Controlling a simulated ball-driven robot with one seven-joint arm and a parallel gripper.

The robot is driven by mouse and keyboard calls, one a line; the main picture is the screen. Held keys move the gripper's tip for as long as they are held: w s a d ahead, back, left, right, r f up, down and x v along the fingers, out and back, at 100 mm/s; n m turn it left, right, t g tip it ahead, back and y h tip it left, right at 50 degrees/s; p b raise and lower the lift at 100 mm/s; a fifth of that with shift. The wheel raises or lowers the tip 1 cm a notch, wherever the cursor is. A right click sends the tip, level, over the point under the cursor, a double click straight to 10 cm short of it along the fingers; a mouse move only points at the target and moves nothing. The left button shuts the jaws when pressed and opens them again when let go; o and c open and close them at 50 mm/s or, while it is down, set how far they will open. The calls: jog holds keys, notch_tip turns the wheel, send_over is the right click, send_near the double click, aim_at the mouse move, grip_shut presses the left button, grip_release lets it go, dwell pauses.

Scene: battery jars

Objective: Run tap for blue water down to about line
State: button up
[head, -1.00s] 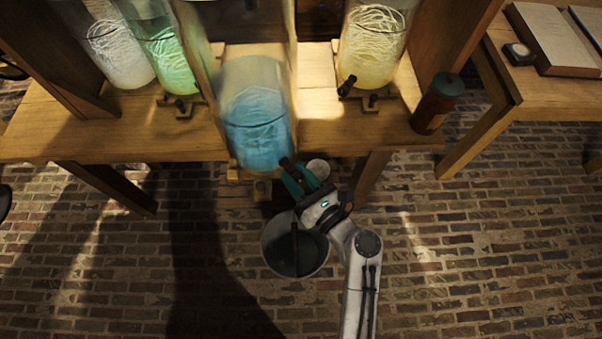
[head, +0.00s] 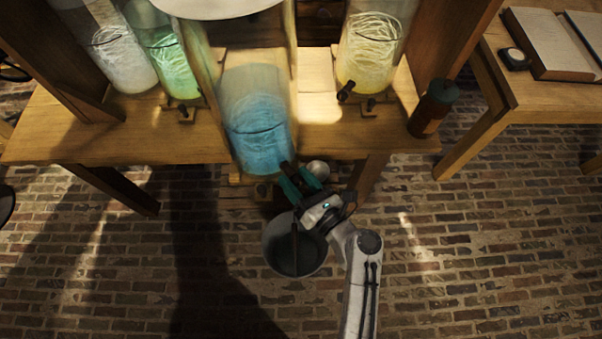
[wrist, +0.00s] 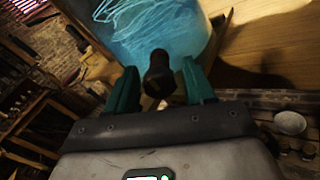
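The blue-water jar (head: 256,125) stands at the front middle of the wooden bench; its blue water also shows in the wrist view (wrist: 160,28). Its dark tap (wrist: 159,74) points toward the wrist camera and is largely hidden by my gripper in the head view. My gripper (head: 294,170) is at the jar's lower right, its teal fingers on either side of the tap. In the wrist view my gripper (wrist: 160,72) looks open, with narrow gaps beside the tap.
A round pot (head: 275,258) is below my gripper. White (head: 125,62), green (head: 172,60) and yellow (head: 368,50) jars stand behind. A brown bottle (head: 432,108) is at the bench's right end. A pale rounded shape (head: 215,8) cuts across the top edge.

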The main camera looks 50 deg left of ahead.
jog(key=o, duration=0.3)
jog(key=shift+o, duration=0.2)
jog(key=d, duration=0.1)
jog(key=d+p, duration=0.1)
jog(key=d, duration=0.1)
jog(key=d+p, duration=0.1)
jog(key=d, duration=0.1)
jog(key=shift+s, duration=0.3)
